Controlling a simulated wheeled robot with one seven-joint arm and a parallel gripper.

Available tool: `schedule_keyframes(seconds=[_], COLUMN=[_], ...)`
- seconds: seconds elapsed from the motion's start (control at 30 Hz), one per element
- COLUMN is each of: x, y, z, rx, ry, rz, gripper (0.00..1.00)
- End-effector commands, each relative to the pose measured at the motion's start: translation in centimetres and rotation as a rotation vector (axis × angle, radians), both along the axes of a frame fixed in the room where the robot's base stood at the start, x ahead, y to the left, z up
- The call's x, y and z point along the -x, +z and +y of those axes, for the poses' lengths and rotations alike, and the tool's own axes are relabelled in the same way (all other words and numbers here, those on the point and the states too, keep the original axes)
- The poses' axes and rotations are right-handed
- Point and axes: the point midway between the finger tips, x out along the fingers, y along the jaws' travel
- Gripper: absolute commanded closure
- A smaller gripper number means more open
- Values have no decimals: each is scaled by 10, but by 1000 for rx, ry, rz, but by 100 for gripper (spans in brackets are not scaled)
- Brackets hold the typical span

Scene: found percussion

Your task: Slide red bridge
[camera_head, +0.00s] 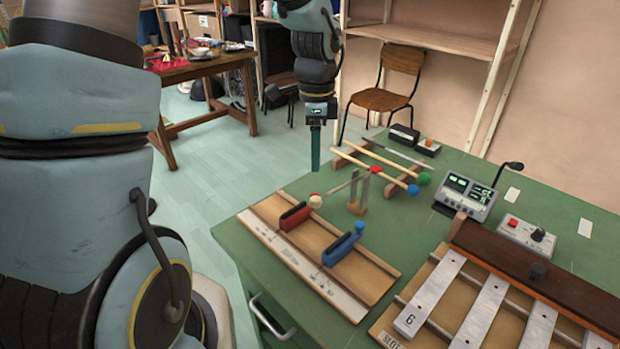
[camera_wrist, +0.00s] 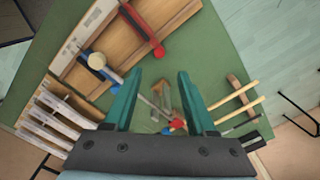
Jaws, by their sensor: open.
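The red bridge (camera_head: 295,216) is a red block with a dark top. It sits across the wooden board (camera_head: 361,284) on the green table, left of and behind the blue bridge (camera_head: 342,247). In the wrist view the red bridge (camera_wrist: 142,28) lies beyond the fingertips, slightly left of centre, and the blue bridge (camera_wrist: 98,69) is left of my gripper (camera_wrist: 158,76). My gripper (camera_head: 315,167) points down with teal fingers, above and behind the board. Its fingers are apart with nothing held, and the red bridge is not between them.
Mallets on wooden rests (camera_head: 358,208) lie behind the board; a cream mallet head (camera_head: 315,201) is near the red bridge. Metal bars (camera_head: 430,295) stand at the right. A grey meter box (camera_head: 464,197) and a switch box (camera_head: 527,235) are further back.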

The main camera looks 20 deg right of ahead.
Motion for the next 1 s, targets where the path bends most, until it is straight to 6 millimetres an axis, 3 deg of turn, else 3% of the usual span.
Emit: schedule_keyframes(seconds=[0.5, 0.7, 1.0], x=[1, 1, 0], y=[-86, -99, -100], z=[1, 1, 1], rx=[-2, -1, 0], ry=[3, 5, 6], rz=[3, 2, 1], gripper=[44, 44, 46])
